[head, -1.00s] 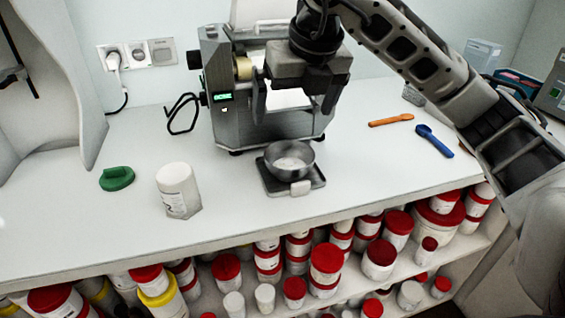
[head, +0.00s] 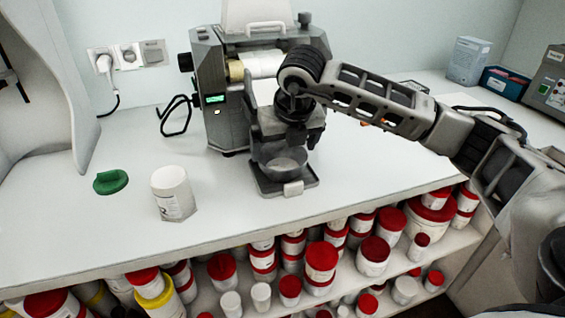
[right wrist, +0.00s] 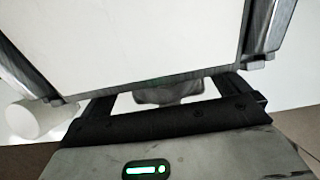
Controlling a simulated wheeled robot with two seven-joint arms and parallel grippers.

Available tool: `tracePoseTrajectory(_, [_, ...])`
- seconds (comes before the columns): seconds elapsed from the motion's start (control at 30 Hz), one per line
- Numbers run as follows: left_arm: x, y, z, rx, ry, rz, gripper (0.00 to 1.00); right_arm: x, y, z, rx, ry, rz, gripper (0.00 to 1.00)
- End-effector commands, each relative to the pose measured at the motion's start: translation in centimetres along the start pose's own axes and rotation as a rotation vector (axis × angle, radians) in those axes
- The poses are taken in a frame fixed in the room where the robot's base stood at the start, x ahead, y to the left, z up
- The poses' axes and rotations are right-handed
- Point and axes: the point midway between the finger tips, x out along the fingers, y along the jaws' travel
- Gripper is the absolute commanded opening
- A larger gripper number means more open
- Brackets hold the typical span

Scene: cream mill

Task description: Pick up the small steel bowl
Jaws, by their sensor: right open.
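The small steel bowl (head: 284,163) stands on a dark square scale (head: 265,187) near the front of the white bench, in front of the mill. My right gripper (head: 284,148) is over the bowl in the head view and hides much of it. Its jaws are open and point down, with a finger on either side of the bowl. I cannot tell whether they touch it. My left gripper is not in view.
The mill (head: 222,105) stands close behind the bowl. A white jar (head: 172,195) and a green lid (head: 110,181) are to the left, with clear bench around them. Red-lidded tubs (head: 321,258) fill the shelf below the bench edge.

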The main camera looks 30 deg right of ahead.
Motion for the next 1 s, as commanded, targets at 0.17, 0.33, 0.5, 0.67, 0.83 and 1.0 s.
tracePoseTrajectory(0.17, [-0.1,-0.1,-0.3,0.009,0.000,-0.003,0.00,2.0,0.0,0.0,0.001,0.001,0.000,1.00])
tracePoseTrajectory(0.33, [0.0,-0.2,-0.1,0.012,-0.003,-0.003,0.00,2.4,0.0,0.0,0.000,0.000,0.000,1.00])
tracePoseTrajectory(0.5, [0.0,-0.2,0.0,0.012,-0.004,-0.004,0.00,2.3,0.0,0.0,0.000,0.000,0.000,0.78])
tracePoseTrajectory(0.67, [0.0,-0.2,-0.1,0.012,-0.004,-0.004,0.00,2.2,0.0,0.1,0.001,-0.002,0.001,0.68])
tracePoseTrajectory(0.83, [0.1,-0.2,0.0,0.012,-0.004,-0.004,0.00,2.2,0.0,0.1,0.001,-0.002,0.001,0.68])
tracePoseTrajectory(1.0, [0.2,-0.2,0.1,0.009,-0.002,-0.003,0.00,1.5,0.1,0.5,0.002,-0.004,0.003,0.68])
